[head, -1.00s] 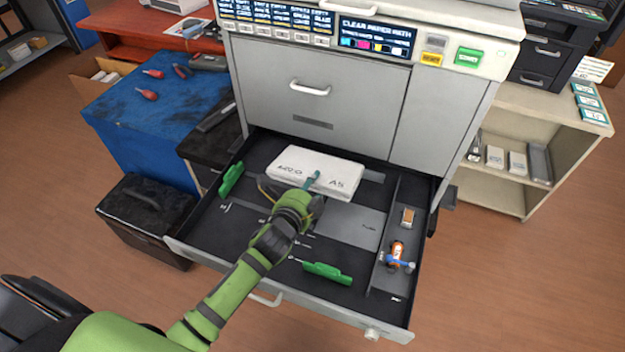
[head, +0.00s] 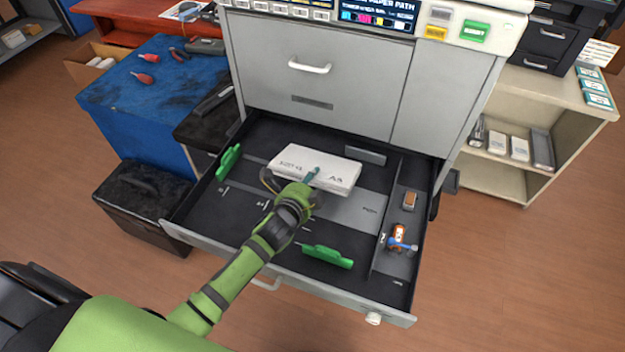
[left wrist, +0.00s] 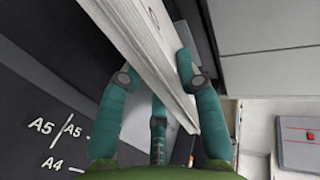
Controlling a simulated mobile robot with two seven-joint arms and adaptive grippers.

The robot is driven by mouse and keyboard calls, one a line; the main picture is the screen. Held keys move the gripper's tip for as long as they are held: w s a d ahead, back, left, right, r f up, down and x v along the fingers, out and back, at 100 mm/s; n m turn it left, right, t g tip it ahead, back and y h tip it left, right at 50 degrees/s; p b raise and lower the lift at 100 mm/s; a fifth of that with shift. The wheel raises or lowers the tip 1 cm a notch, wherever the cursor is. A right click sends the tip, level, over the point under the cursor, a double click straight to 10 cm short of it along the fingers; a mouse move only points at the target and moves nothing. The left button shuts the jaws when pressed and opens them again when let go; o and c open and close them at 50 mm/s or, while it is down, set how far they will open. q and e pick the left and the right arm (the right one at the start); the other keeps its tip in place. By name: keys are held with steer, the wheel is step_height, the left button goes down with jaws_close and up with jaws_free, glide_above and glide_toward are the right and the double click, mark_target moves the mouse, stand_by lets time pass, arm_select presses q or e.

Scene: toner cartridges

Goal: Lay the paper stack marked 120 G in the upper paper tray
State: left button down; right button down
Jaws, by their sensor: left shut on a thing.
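My left gripper (head: 292,183) is shut on the near side of the stack. The left wrist view shows the stack (left wrist: 150,70) between my teal fingers (left wrist: 150,85). I cannot tell whether the stack touches the tray floor. My right gripper is not in view.
A side compartment holds an orange-and-white bottle (head: 399,237) and a small brown block (head: 410,201). A closed drawer (head: 310,85) is above. A blue cabinet (head: 130,110) stands left, a cream shelf (head: 510,185) right.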

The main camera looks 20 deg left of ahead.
arm_select(q)
steer(key=shift+r, duration=0.2)
steer(key=c, duration=0.8)
jaws_free()
steer(key=shift+f, duration=0.2)
steer(key=shift+p+v, duration=0.9)
steer(key=shift+v, duration=0.2)
steer(key=shift+p+v, duration=1.25)
steer(key=shift+v, duration=0.7)
steer(key=shift+r, duration=0.1)
